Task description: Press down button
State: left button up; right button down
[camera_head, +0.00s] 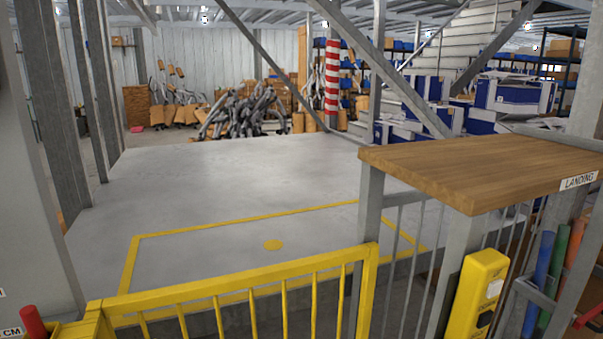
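A yellow control box (477,290) is fixed to the grey post at the lower right, below a wooden top. It has a pale label on its face and a dark round spot (484,320) near its lower end. I cannot tell whether that spot is a button. No button marked "down" can be made out. Neither of my grippers shows in this view.
A yellow railing (250,285) crosses the front. Behind it lies a grey floor (230,190) with a yellow outlined rectangle. A wooden top (480,165) marked "LANDING" stands right. A red post end (33,322) shows lower left. Mufflers (240,113) are piled behind.

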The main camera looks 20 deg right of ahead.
aim_at(484, 319)
jog(key=z, duration=1.7)
